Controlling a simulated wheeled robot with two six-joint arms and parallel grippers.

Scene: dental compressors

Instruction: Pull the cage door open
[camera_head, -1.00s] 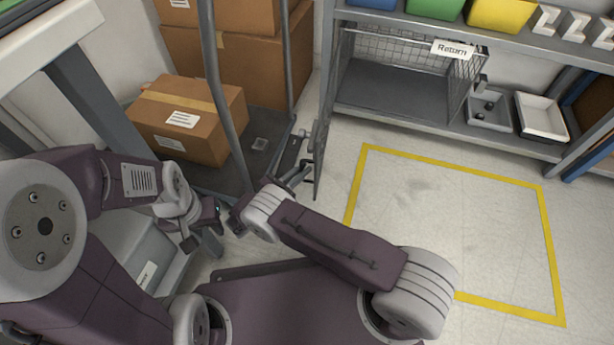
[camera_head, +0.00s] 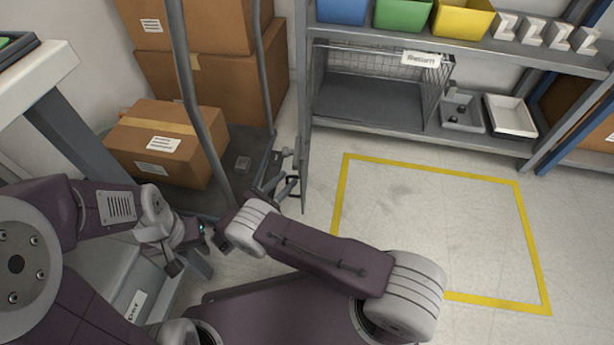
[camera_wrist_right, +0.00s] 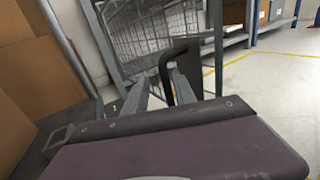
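The wire cage (camera_head: 375,95) with a "Return" label sits on the lower shelf, its front uncovered. Its door (camera_head: 303,165) stands swung out from the cage's left side, seen nearly edge-on in the head view. In the right wrist view the door's mesh (camera_wrist_right: 150,35) and black handle (camera_wrist_right: 180,58) lie straight ahead. My right gripper (camera_head: 277,182) is beside the handle. In the wrist view its two fingers (camera_wrist_right: 162,92) are apart, with part of the handle seen between them; contact is unclear. My left gripper (camera_head: 190,245) hangs at the left, away from the door, its fingers unclear.
A cart (camera_head: 262,155) with cardboard boxes (camera_head: 165,145) stands left of the door, close to my right gripper. Trays (camera_head: 510,115) lie on the shelf right of the cage. The yellow-outlined floor area (camera_head: 430,225) is clear.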

